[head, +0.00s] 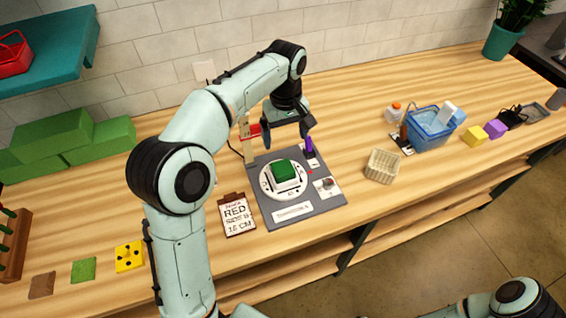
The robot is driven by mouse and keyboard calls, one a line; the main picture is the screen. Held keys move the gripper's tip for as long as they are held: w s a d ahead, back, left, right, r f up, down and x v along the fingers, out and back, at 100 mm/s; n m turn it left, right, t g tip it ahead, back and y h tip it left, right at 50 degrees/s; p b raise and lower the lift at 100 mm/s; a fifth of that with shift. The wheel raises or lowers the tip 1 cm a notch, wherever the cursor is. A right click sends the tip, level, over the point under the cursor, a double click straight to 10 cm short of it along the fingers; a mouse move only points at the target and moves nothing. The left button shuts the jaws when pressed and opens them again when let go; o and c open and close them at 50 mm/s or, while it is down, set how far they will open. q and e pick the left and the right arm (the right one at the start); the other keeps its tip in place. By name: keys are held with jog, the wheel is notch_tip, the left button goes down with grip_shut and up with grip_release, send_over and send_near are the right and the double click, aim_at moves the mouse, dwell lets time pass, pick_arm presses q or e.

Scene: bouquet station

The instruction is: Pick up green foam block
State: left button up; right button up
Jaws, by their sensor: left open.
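A small green block (284,168) sits in a white square holder on a round white plate (267,182), in the middle of a dark grey board (325,205). Large green foam blocks (60,135) are stacked at the left against the wall. My left gripper (287,139) is open and points down, above and slightly behind the small green block, with a gap to it. Nothing shows between its fingers. My right arm shows only at the lower right corner, and its gripper is out of view.
A wicker basket (383,166) and a blue basket (431,128) stand further right. A teal shelf (60,45) hangs at upper left. The counter behind the wicker basket is clear.

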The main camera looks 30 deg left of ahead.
pick_arm(q)
jog(key=b, duration=0.1)
send_over(283, 168)
jog(key=f, duration=0.6)
jog(key=shift+s+d+f, duration=0.2)
jog(key=shift+d+f, duration=0.05)
jog(key=shift+w+a+f, duration=0.1)
jog(key=shift+w+f, duration=0.15)
jog(key=shift+f, duration=0.65)
notch_tip(283, 168, down, 4)
jog(key=shift+a+f+b, duration=0.15)
jog(key=shift+f+b, duration=0.05)
jog(key=shift+b, duration=0.1)
pick_arm(e)
jog(key=s+f, duration=0.2)
jog(key=shift+s+d+f, duration=0.1)
jog(key=shift+s+f, duration=0.1)
jog(key=shift+s, duration=0.2)
pick_arm(q)
jog(key=c, duration=1.2)
